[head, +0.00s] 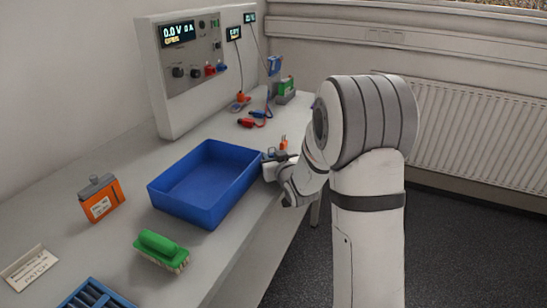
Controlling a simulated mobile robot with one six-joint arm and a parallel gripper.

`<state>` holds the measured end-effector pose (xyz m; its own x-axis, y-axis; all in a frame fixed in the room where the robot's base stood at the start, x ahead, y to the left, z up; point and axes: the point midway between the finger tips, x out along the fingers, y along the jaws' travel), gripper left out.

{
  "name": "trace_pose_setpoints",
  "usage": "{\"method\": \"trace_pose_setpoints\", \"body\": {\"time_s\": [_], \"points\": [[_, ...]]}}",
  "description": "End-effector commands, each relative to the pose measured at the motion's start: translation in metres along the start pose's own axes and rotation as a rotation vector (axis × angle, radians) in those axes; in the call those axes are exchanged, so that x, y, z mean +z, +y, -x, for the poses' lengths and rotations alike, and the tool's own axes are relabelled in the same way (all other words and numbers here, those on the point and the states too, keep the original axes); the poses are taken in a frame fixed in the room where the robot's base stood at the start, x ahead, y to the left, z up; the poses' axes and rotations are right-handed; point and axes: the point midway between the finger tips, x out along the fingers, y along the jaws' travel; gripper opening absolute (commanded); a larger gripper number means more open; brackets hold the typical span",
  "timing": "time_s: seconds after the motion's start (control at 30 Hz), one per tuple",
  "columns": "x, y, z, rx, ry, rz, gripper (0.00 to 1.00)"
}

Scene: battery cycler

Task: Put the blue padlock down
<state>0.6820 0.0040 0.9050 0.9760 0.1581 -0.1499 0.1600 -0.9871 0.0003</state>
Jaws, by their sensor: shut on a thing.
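My gripper (273,158) is beside the right wall of the blue tray, at the bench's right side. It is small in the head view and partly hidden by my wrist. It is shut on a small dark bluish thing (270,153), which fits the blue padlock, though its shape is hard to make out. I cannot tell whether it touches the bench.
The blue tray (160,195) looks empty. An orange battery (101,199) and a green brush (160,250) stand left and in front. The cycler (195,75) is behind, with red and blue clips (252,121) and a green battery (286,88).

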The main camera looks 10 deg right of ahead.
Motion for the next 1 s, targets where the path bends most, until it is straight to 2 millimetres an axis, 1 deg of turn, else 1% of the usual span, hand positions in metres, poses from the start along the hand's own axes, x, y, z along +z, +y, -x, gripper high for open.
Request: {"method": "trace_pose_setpoints", "body": {"time_s": [0.17, 0.2, 0.3, 0.53, 0.63, 0.67, 0.77, 1.0], "points": [[0.003, 0.001, -0.001, 0.001, 0.001, 0.000, 0.02], [0.003, 0.001, 0.000, 0.001, 0.000, 0.000, 0.31], [0.002, 0.001, 0.000, 0.001, 0.000, 0.000, 0.40], [0.001, 0.001, 0.000, 0.001, 0.000, 0.000, 0.40], [-0.003, 0.001, 0.001, 0.001, 0.000, 0.000, 0.40], [-0.002, 0.001, 0.003, 0.002, 0.000, 0.000, 0.40], [-0.001, 0.001, 0.020, 0.002, 0.001, 0.000, 0.40], [-0.001, 0.002, 0.073, 0.003, 0.002, 0.000, 0.40]]}}
